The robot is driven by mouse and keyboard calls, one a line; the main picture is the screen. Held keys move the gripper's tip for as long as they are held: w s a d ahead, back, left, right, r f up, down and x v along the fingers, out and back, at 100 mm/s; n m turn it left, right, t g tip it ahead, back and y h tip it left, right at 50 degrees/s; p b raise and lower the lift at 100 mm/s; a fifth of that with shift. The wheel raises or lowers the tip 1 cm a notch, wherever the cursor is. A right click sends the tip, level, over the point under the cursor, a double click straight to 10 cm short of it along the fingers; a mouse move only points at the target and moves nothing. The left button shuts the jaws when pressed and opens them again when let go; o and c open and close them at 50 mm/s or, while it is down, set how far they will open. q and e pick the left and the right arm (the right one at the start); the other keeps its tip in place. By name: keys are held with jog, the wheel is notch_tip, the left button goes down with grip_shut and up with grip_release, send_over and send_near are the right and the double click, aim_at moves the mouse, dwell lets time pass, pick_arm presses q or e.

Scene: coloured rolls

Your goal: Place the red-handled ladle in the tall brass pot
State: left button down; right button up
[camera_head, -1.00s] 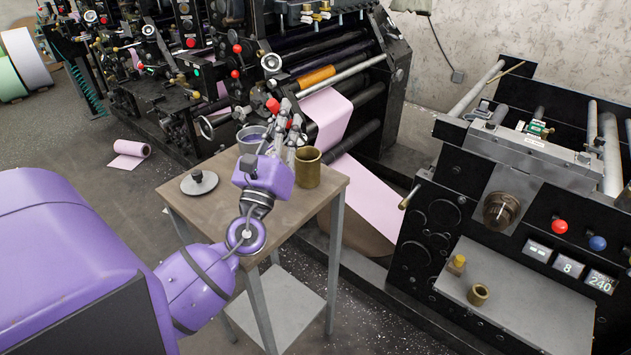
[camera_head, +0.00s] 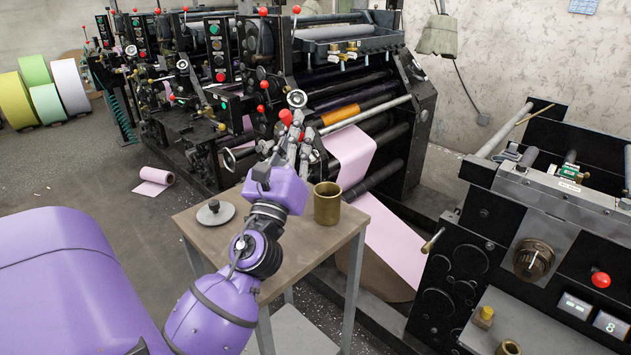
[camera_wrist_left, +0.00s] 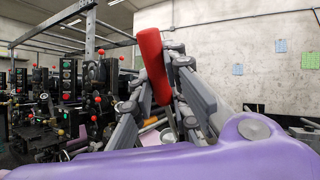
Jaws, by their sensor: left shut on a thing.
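The red-handled ladle (camera_head: 286,117) shows mainly as its red handle, which sticks up from my left gripper (camera_head: 294,138). In the left wrist view the red handle (camera_wrist_left: 154,65) stands tilted between the fingers of the left gripper (camera_wrist_left: 162,90), which is shut on it. The ladle's lower part is hidden by the fingers and wrist in the head view. The tall brass pot (camera_head: 327,204) stands upright on the small table, to the right of and lower than my gripper. The ladle is outside the pot. My right gripper is in neither view.
The small wooden table (camera_head: 310,246) also carries a flat round lid with a dark knob (camera_head: 215,212). Printing machinery (camera_head: 300,80) with pink paper rises behind it. A black machine (camera_head: 480,260) with a small brass cup (camera_head: 509,348) stands at right.

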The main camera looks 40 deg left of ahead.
pick_arm(q)
jog(key=d+f+b, duration=0.4)
jog(key=f+b, duration=0.1)
jog(key=f, duration=0.5)
jog(key=shift+w+b, duration=0.35)
jog(key=c, duration=1.7)
grip_release()
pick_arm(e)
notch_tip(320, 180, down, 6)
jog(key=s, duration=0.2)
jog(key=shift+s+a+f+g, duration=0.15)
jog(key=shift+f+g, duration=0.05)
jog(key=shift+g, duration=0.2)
pick_arm(q)
jog(key=shift+r, duration=0.1)
